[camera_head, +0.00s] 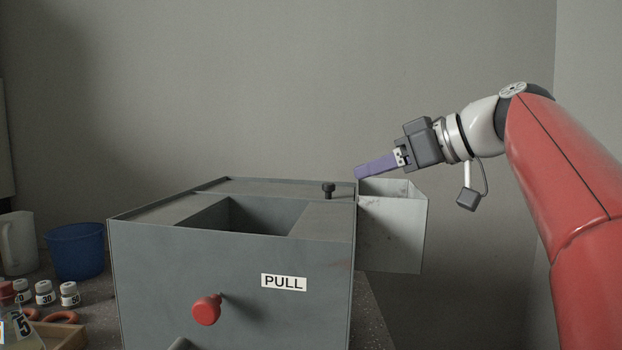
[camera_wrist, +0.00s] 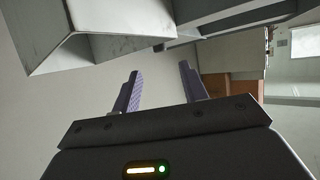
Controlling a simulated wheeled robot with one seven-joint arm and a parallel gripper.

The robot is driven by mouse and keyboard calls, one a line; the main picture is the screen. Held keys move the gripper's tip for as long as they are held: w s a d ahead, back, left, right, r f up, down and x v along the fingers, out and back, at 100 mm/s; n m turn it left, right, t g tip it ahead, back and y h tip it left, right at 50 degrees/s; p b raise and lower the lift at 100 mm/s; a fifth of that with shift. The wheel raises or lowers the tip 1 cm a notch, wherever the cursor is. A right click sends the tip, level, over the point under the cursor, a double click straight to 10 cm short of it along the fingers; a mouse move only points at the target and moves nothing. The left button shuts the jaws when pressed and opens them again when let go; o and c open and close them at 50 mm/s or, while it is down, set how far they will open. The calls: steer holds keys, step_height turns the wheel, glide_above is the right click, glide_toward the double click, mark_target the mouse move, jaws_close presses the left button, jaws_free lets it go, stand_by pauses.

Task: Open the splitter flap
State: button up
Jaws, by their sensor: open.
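A grey metal splitter box (camera_head: 180,270) stands on the bench, with a "PULL" label (camera_head: 284,282) and a red knob (camera_head: 206,310) on its front. Its top has a rectangular opening (camera_head: 262,214) and a small black knob (camera_head: 328,189) near the right edge. I cannot tell which panel is the flap. A pale open-topped chute (camera_head: 392,238) sticks out from the right side; it also shows in the wrist view (camera_wrist: 88,50). My gripper (camera_head: 358,174) is at the chute's upper rim, its purple fingers pointing left. In the wrist view the fingers (camera_wrist: 158,78) are apart with nothing between them.
At the left are a blue bucket (camera_head: 76,251), a pale jug (camera_head: 18,243), several small numbered weights (camera_head: 45,293), a wooden tray (camera_head: 68,337), red rings (camera_head: 60,317) and a flask (camera_head: 14,322). The space above the box is clear.

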mark_target(330, 184)
steer(key=shift+x, duration=4)
steer(key=shift+r, duration=0.1)
jaws_close()
